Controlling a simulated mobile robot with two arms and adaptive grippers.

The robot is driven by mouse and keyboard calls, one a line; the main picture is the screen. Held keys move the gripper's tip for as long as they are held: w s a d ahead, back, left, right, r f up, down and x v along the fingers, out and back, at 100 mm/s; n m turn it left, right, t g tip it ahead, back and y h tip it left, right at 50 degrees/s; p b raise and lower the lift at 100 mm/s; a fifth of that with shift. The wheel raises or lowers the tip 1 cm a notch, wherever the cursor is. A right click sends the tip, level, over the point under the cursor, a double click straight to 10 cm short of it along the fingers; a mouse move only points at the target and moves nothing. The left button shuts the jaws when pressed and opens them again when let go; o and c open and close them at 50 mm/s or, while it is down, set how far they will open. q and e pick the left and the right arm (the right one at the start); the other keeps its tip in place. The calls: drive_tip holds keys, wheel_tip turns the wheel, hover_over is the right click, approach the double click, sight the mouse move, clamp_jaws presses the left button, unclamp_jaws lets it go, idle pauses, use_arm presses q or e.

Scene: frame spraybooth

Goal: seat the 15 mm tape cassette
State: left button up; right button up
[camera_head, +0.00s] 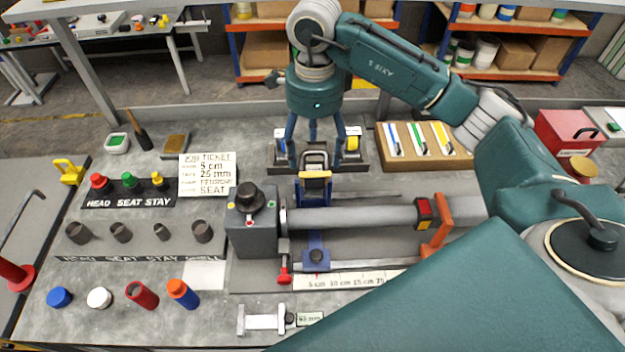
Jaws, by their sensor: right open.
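My right gripper (315,163) points down with its fingers spread open over the far side of the bench, behind the grey tube. A grey-framed part with a yellow band (316,176) shows between and just in front of the fingertips; I cannot tell whether they touch it. Behind the fingers is a dark rack (372,162) with a yellow piece (352,139) beside the right finger. I cannot read a width on any cassette, so the 15 mm one is not certain. The grey tube (370,217) lies in a clamp fixture. My left gripper is not in view.
A ticket card (207,174) appears to read 5 cm and 25 mm. Red, green and yellow knobs (130,181) stand at left, above several dark cups (121,232). A wooden tray (460,155) holds strips at right. Coloured caps (99,298) stand at front left.

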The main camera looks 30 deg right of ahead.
sight(313, 169)
drive_tip(key=shift+f, duration=0.85)
drive_tip(key=f+p, duration=0.3)
drive_tip(key=f, duration=0.1)
drive_tip(key=shift+a, duration=0.2)
drive_tip(key=shift+f, duration=0.7)
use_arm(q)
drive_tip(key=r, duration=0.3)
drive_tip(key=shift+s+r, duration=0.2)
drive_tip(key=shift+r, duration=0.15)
use_arm(e)
drive_tip(key=c, duration=1.5)
